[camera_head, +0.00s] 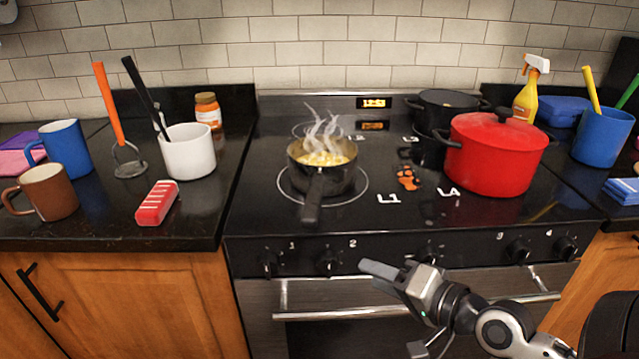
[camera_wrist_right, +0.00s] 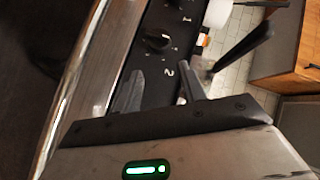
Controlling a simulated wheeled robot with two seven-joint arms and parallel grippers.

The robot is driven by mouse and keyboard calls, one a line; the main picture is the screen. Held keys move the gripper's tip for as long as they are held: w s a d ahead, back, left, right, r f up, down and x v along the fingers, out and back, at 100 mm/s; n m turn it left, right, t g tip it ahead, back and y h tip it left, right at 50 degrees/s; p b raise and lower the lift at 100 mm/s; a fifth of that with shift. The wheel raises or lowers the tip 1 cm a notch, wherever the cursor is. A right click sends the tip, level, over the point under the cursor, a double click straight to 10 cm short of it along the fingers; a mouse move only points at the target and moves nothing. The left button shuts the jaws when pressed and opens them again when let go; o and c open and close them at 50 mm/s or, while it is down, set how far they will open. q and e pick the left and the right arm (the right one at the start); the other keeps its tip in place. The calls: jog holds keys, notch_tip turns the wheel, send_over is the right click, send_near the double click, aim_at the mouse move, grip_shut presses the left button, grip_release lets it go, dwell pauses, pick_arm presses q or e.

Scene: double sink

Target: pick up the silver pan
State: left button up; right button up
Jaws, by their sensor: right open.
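A small dark pan (camera_head: 335,180) with a long handle stands on the left front burner, its handle pointing toward the front edge of the stove. It looks dark grey or black rather than bright silver. Yellow food (camera_head: 323,158) steams inside it. My right gripper (camera_head: 382,271) is open and empty in front of the stove, below and to the right of the handle's end, apart from it. In the right wrist view my right gripper (camera_wrist_right: 160,88) shows two spread fingers before the knob panel. My left gripper is not in view.
A red pot (camera_head: 493,155) and a black pot (camera_head: 449,110) stand on the right burners. An orange-black item (camera_head: 408,178) lies right of the pan. The oven handle (camera_head: 330,313) and knobs (camera_head: 328,262) line the front.

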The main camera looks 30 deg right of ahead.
notch_tip(320, 180, up, 11)
jog(key=d+m+t+y, duration=0.2)
jog(key=m, duration=0.3)
jog(key=p, duration=0.4)
send_near(316, 186)
jog(key=x, duration=0.4)
jog(key=shift+w+d+f, duration=0.2)
jog(key=shift+w+f, duration=0.05)
jog(key=shift+w, duration=0.1)
jog(key=shift+a+p+x, duration=0.15)
jog(key=shift+p+x, duration=0.1)
jog(key=shift+x, duration=1.1)
jog(key=shift+a+p+x, duration=0.15)
jog(key=shift+p+x, duration=0.1)
jog(key=shift+x, duration=1.15)
jog(key=shift+s+f, duration=0.1)
jog(key=shift+f, duration=0.05)
grip_shut()
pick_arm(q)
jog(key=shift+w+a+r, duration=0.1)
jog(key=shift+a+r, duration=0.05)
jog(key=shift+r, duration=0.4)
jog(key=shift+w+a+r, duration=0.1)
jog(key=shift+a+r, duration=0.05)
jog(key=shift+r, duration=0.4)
